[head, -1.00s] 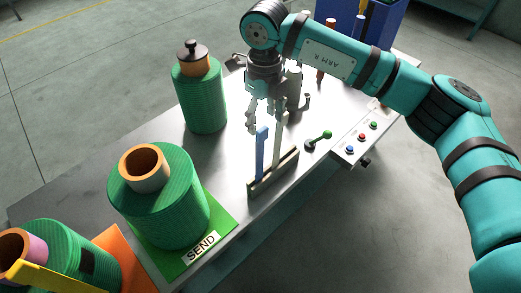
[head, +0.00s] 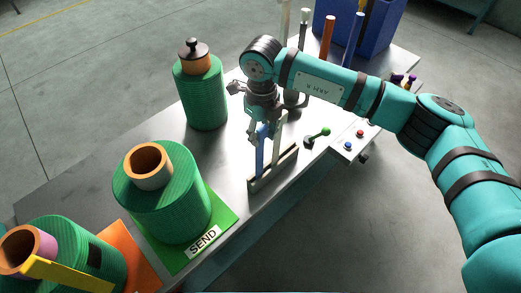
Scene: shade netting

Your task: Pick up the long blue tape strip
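A long blue strip (head: 260,158) stands upright in a narrow slotted holder (head: 286,167) near the table's front edge. A pale strip (head: 275,148) stands in the same holder, just to its right. My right gripper (head: 264,136) points down over the holder, with its fingers around the upper part of the blue strip. The fingers look spread; contact with the strip is too small to tell. My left gripper is out of view.
A green roll (head: 190,225) stands on a green SEND mat (head: 224,214). Another green roll with a black knob (head: 205,100) stands behind. A control box (head: 350,146) with buttons and a green-tipped lever (head: 318,135) are right of the holder. Upright rods (head: 328,38) and a blue bin (head: 385,35) are at the back.

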